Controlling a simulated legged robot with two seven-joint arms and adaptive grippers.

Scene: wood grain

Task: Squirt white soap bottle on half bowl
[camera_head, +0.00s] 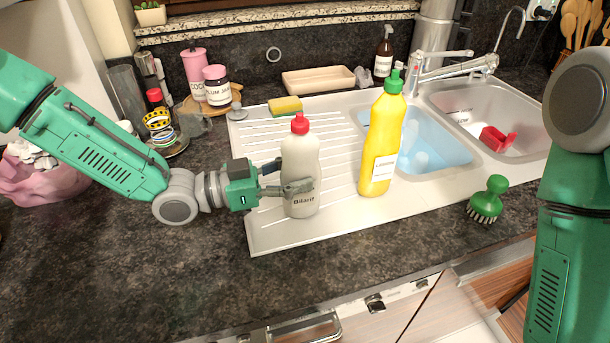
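The white soap bottle (300,155) with a red cap stands upright over the left part of the drainboard. Its label is partly covered by a finger. My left gripper (286,177) reaches it from the left, one finger across its front and the other passing behind it. The fingers look closed on the bottle's middle, though the rear contact is hidden. The sink has two bowls: a left one (432,158) with bluish water, partly behind a yellow bottle, and a right one (470,108) holding a red object. I cannot tell which is the half bowl. My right gripper is out of view.
The yellow bottle (381,140) with a green cap stands between the white bottle and the left bowl. A green brush (488,200) sits at the front right. A sponge (285,106) lies behind the white bottle. The faucet (455,68) rises behind the bowls. My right arm fills the right edge.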

